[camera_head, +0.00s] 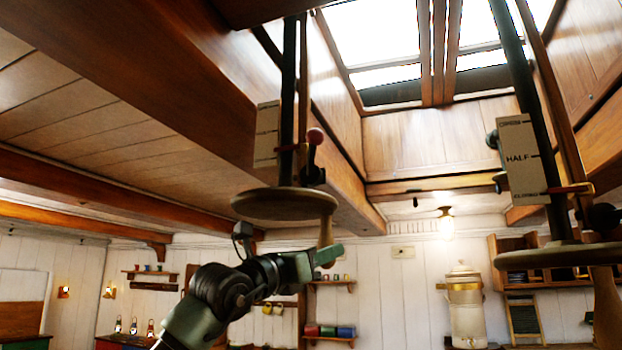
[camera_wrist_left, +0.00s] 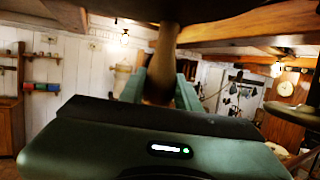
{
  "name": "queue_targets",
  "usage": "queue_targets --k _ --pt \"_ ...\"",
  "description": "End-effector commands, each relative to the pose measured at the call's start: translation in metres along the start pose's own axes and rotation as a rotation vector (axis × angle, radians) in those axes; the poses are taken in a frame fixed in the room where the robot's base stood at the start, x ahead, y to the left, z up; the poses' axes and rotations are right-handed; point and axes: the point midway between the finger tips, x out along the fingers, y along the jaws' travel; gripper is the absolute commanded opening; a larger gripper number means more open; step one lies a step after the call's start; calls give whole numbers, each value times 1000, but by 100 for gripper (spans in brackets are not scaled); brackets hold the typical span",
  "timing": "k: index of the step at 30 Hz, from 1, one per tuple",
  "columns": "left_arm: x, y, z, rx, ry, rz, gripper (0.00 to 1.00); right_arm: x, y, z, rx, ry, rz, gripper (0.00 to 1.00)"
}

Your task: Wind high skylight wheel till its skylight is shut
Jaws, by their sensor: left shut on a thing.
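Two round wooden wheels hang flat on dark vertical rods below the skylight (camera_head: 378,32). The left wheel (camera_head: 270,205) has a wooden handle (camera_head: 326,238) pointing down from its right rim. My left gripper (camera_head: 326,256) is shut on this handle; the left wrist view shows the handle (camera_wrist_left: 161,62) between its fingers. My right gripper is out of view.
Heavy wooden beams (camera_head: 150,75) run close above on the left. A lit lamp (camera_head: 445,222) hangs behind. Shelves (camera_head: 331,338) and a large pale urn (camera_head: 466,305) stand at the back wall. The air between the two wheels looks free.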

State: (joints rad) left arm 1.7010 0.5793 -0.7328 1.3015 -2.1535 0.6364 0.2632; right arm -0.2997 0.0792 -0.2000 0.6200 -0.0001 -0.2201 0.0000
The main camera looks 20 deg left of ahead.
Motion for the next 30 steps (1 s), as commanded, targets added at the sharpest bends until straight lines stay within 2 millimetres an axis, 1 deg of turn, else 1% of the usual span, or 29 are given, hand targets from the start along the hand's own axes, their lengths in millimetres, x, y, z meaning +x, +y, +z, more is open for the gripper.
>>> queue_targets --k 1,3,6,11,15,18,20,23,30 --pt "-10 -7 -7 3 -7 -1 0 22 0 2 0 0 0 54" --pt "-18 -16 -4 2 -7 -1 0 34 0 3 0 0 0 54" --pt "-25 -26 0 2 -3 1 0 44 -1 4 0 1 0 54" --pt "-32 -32 6 1 -2 2 0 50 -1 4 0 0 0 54" --pt "-58 -36 10 3 -6 4 0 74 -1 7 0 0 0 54" --pt "-73 -39 17 1 -5 4 0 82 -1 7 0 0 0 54" --pt "-78 -40 20 1 -4 4 0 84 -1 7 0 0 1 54" --pt "-84 -39 24 0 -3 4 0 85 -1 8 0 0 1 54" --pt "-121 -20 35 0 -4 8 0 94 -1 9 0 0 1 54"
